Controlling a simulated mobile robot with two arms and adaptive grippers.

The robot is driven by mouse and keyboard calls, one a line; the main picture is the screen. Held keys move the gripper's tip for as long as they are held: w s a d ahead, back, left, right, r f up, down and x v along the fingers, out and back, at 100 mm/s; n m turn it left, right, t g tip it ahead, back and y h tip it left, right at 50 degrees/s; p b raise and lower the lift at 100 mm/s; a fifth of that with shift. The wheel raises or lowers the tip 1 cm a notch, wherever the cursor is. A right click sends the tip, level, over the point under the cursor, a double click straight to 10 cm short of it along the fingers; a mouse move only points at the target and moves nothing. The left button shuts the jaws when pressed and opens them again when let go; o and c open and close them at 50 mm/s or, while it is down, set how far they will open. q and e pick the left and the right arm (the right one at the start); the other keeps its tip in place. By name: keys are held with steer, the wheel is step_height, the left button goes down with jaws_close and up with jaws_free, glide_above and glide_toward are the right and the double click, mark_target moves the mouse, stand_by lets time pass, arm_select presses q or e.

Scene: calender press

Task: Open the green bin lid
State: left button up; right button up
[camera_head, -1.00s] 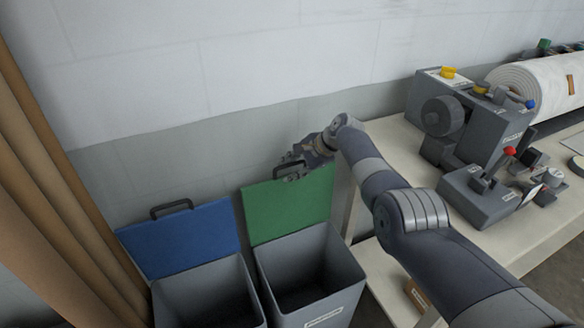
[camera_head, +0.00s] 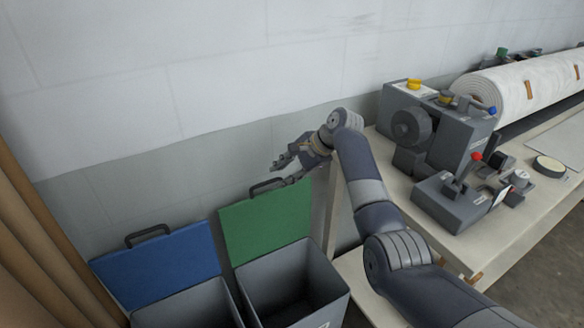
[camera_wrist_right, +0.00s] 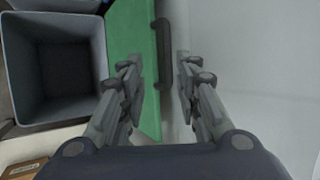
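The green bin lid (camera_head: 268,222) stands raised and tilted back behind its grey bin (camera_head: 292,284), whose inside is exposed. Its dark handle (camera_head: 266,186) is on the lid's top edge. My right gripper (camera_head: 278,172) is just above and beside the handle in the head view. In the right wrist view the gripper (camera_wrist_right: 158,70) is open, its two fingers apart, with the handle (camera_wrist_right: 161,54) and the green lid (camera_wrist_right: 135,40) showing between and beyond them. Nothing is held. My left gripper is not in view.
A blue lid (camera_head: 155,264) also stands raised on the bin at the left. A brown curtain (camera_head: 40,240) is at the far left. A table (camera_head: 440,235) with a grey press machine (camera_head: 432,125) and a white roll (camera_head: 520,85) is at the right. A wall is close behind the bins.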

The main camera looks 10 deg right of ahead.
steer(key=shift+v, duration=1.65)
